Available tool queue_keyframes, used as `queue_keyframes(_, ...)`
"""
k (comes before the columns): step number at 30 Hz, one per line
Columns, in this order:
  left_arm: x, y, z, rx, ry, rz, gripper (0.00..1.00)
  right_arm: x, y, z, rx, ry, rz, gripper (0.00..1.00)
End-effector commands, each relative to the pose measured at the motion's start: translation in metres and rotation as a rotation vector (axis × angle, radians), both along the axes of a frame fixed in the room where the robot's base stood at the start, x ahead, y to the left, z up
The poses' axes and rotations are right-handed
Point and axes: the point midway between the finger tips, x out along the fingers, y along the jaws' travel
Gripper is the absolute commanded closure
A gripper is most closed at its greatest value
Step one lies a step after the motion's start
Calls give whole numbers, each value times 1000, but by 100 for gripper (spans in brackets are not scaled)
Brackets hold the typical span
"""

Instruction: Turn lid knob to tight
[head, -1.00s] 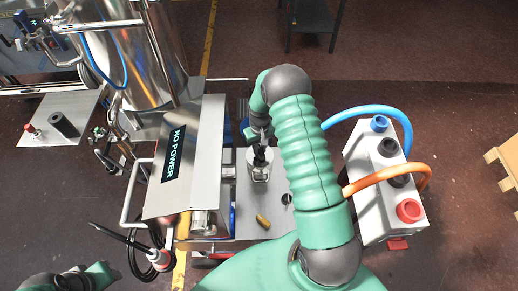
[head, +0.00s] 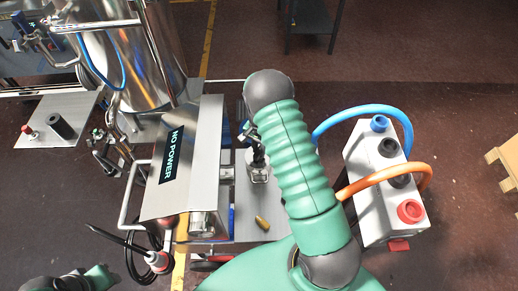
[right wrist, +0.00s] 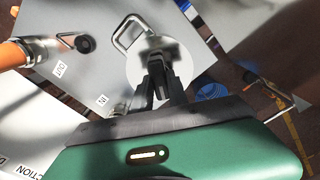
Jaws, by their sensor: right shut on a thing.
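The round metal lid (right wrist: 184,64) lies under my right gripper in the right wrist view. My right gripper (right wrist: 158,92) is shut at the lid's middle, and its dark fingers hide most of the lid knob between them. In the head view the right gripper (head: 258,163) points down onto the small metal vessel (head: 259,176) on the cart, partly beside my green forearm. No tight mark can be made out. My left gripper (head: 72,284) is only partly in view at the bottom left, and its jaws are unclear.
A steel box marked NO POWER (head: 182,160) stands left of the lid. A brass-coloured piece (head: 262,223) lies on the cart top. A white box (head: 382,190) with blue and orange hoses stands at right. A metal loop handle (right wrist: 128,30) is near the lid.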

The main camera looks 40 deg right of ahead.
Motion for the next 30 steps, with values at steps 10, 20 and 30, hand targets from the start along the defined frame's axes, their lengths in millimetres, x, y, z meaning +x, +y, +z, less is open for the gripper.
queue_keyframes(10,0,0,0,0,0,0,64,-3,4,-3,8,11,-196,100)
queue_keyframes(20,0,0,0,0,0,0,64,-2,5,-3,8,11,-255,100)
queue_keyframes(30,0,0,0,0,0,0,64,-2,6,-3,9,10,-257,100)
